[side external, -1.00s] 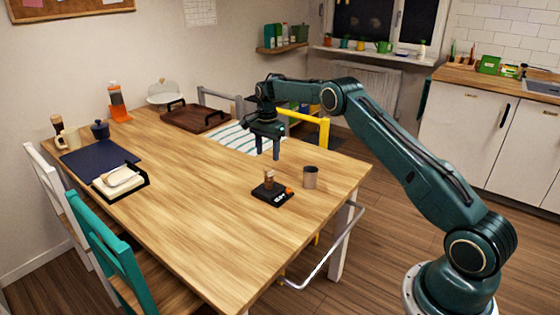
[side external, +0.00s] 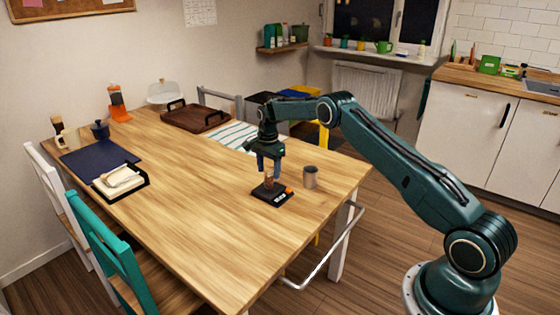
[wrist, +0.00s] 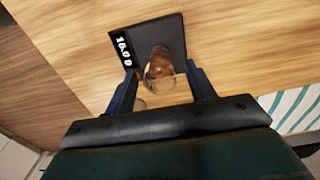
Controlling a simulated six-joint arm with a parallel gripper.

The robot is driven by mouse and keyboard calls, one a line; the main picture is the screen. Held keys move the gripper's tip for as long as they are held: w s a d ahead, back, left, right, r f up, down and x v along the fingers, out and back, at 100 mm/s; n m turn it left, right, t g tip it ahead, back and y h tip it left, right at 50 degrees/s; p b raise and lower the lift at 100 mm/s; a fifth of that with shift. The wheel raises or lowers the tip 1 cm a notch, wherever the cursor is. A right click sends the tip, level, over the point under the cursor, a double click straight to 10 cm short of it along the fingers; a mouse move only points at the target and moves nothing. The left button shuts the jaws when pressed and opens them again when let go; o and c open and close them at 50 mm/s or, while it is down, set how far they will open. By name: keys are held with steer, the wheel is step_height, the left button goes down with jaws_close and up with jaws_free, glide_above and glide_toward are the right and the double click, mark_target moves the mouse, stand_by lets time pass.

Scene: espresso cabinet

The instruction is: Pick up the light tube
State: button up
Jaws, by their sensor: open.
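A small clear tube with brown contents stands on a black scale (side external: 284,198) near the table's right side. The tube (side external: 268,181) is partly hidden by my fingers in the side view. In the wrist view the tube (wrist: 158,68) shows between and just beyond my fingertips, with the scale (wrist: 175,35) under it and lit digits on the scale's edge. My gripper (side external: 268,167) is open, pointing down over the tube, one finger on each side. In the wrist view my gripper (wrist: 161,82) has nothing clamped in it.
A grey-brown cup (side external: 310,177) stands just right of the scale. A small orange thing (side external: 289,190) is at the scale's edge. A brown tray (side external: 195,118), a striped cloth (side external: 232,136) and a dark mat (side external: 98,158) lie farther back. The table's front middle is clear.

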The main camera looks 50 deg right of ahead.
steer(key=shift+f, duration=0.6)
steer(key=c, duration=1.1)
